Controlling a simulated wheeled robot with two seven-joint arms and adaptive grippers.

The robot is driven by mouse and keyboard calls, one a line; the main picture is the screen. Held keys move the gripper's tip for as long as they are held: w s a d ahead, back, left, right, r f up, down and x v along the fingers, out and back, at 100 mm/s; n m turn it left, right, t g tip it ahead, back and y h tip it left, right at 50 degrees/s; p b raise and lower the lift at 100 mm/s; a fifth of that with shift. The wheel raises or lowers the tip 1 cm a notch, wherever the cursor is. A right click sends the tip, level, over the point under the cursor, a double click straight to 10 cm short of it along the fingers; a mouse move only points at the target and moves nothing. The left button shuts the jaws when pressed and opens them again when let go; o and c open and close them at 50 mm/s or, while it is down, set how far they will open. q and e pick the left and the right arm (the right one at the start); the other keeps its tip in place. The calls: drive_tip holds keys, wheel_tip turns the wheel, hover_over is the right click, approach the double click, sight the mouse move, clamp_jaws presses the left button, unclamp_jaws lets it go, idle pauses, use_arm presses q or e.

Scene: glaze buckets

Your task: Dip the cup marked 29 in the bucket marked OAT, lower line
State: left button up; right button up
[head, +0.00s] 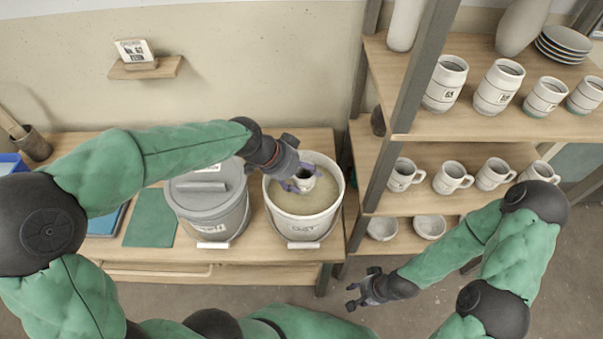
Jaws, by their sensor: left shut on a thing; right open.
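The open white bucket (300,229), with lettering on its front that looks like OAT, stands on the wooden bench and holds pale beige glaze (322,200). My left gripper (300,180) is over this bucket, shut on a small pale cup (305,176). The cup is inside the bucket's rim, at or just above the glaze; I cannot tell whether it touches. Its number and lines cannot be read, and the fingers hide part of it. My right gripper (362,290) is open and empty, in front of the bench and low over the floor.
A lidded grey bucket (207,205) stands left of the open one. A green mat (150,218) lies further left. A shelf rack (425,140) with several mugs, bowls and plates stands at the right. A small wall shelf (146,69) holds a card.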

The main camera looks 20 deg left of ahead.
idle(0.5)
use_arm(q)
wheel_tip(320, 180, up, 8)
drive_tip(key=p, duration=0.5)
drive_tip(key=shift+f, duration=0.2)
idle(0.3)
